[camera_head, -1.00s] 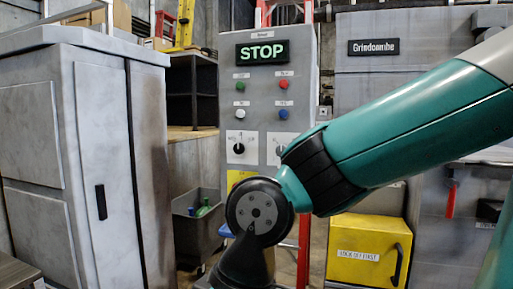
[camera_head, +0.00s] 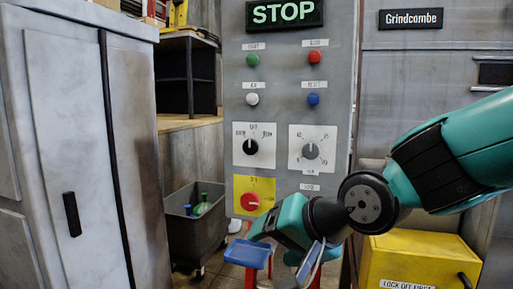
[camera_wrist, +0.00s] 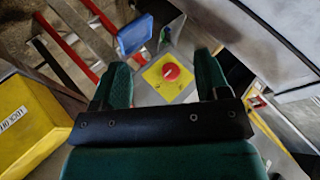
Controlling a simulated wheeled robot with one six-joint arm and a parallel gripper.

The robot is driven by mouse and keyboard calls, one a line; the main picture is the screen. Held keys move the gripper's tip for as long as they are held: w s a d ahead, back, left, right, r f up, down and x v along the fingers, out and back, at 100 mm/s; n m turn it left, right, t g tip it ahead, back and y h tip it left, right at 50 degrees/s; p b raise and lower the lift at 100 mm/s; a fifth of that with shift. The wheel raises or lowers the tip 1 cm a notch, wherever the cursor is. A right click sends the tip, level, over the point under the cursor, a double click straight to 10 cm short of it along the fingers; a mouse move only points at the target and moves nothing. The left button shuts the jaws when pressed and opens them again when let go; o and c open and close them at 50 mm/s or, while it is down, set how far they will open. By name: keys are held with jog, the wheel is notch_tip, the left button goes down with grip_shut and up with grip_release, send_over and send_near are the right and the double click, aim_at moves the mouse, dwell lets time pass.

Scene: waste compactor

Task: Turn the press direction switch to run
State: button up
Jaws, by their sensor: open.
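The grey control panel (camera_head: 283,115) stands ahead with a lit STOP sign at its top. The small labels are too blurred to tell for sure which is the press direction switch. Below is a red rotary switch (camera_head: 250,201) on a yellow plate; it also shows in the wrist view (camera_wrist: 171,72). My gripper (camera_wrist: 163,76) is open and empty, apart from the panel, below and right of the knobs in the head view.
Green, red, white and blue buttons sit above the knobs. A grey cabinet (camera_head: 72,150) stands at left, a grey bin (camera_head: 195,235) with bottles beside it. A blue stool (camera_head: 248,254) is below the panel. A yellow lock-off box (camera_head: 415,262) is at lower right.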

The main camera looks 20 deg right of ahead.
aim_at(252, 148)
jog(key=w+d+r+m+t+h, duration=0.2)
jog(key=w+d+r+m+t, duration=0.4)
jog(key=w+r+m+t, duration=0.4)
jog(key=shift+m+g, duration=0.4)
jog(key=shift+g, duration=0.1)
jog(key=w+p, duration=0.4)
jog(key=p, duration=0.2)
jog(key=w+a+p, duration=0.1)
jog(key=w+p, duration=0.3)
jog(key=p, duration=0.1)
jog(key=w+a+p, duration=0.1)
jog(key=w+p, duration=0.4)
jog(key=p, duration=0.1)
jog(key=shift+a+r+p, duration=0.1)
jog(key=shift+r+p, duration=0.2)
jog(key=shift+w+a+f, duration=0.1)
jog(key=shift+w+f, duration=0.05)
jog(key=shift+w, duration=0.6)
jog(key=shift+c, duration=0.5)
jog(key=c, duration=0.8)
jog(key=shift+f, duration=0.1)
